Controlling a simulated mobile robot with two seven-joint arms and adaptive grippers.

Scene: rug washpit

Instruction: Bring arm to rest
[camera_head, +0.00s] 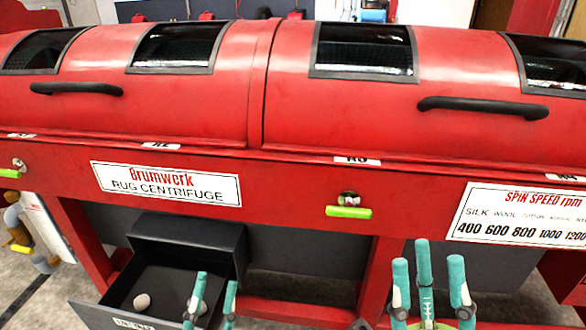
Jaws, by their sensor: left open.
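My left gripper (215,283) shows at the bottom edge, left of centre. Its teal fingers point up and stand apart, open, with nothing between them. It appears in front of the right side of an open dark drawer (95,316). My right gripper (429,264) is at the bottom, right of centre. Its several teal fingers are upright and spread, open and empty. It is in front of the machine's lower frame. The lower parts of both grippers and most of my arms are cut off by the bottom edge.
A large red rug centrifuge (200,105) spans the view, with black handles (484,106) and a spin speed sign (520,213). A pale lump (141,302) lies in the pulled-out drawer. A green-handled valve (348,211) sits on the front beam. Grey floor (30,295) shows at left.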

